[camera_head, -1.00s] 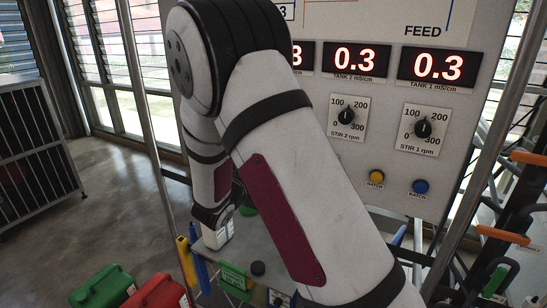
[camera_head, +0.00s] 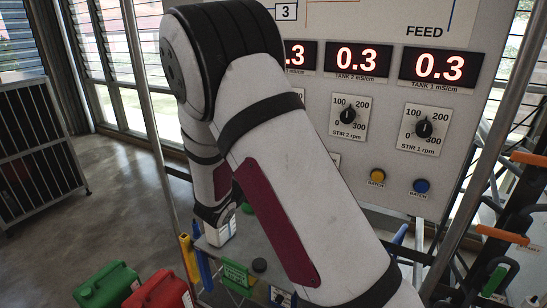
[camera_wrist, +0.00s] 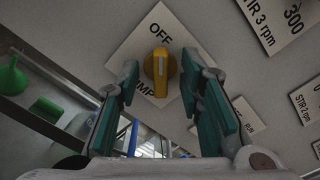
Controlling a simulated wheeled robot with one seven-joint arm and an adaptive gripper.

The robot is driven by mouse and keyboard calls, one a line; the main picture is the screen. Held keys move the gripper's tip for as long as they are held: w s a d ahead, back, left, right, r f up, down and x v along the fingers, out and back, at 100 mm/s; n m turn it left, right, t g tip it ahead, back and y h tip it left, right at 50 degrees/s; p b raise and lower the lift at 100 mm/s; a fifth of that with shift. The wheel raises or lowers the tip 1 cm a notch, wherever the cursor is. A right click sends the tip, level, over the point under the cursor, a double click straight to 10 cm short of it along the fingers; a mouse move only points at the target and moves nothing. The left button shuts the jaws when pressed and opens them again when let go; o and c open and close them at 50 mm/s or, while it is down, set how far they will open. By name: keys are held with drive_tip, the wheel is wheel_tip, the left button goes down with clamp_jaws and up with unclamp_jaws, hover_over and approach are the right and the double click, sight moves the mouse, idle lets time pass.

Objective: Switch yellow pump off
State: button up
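The yellow pump knob (camera_wrist: 160,66) sits on a white label plate on the grey panel in the wrist view. The word OFF (camera_wrist: 160,35) is printed just above the knob. The pump lettering below is partly covered. My gripper (camera_wrist: 160,80) is open, with one green-padded finger on each side of the knob and visible gaps between. I cannot tell which way the knob's pale mark points. In the head view my arm hides the yellow knob.
The panel (camera_head: 320,105) also carries stir dials, red displays, and yellow (camera_head: 377,176) and blue (camera_head: 421,186) batch buttons. A green funnel (camera_wrist: 12,78) is at the wrist view's left. Green (camera_head: 108,287) and red (camera_head: 160,292) canisters stand lower left.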

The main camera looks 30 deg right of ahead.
drive_tip(key=p+v, duration=0.2)
drive_tip(key=v, duration=0.4)
drive_tip(key=shift+s+a, duration=0.2)
drive_tip(key=shift+a, duration=0.15)
drive_tip(key=v, duration=1.2)
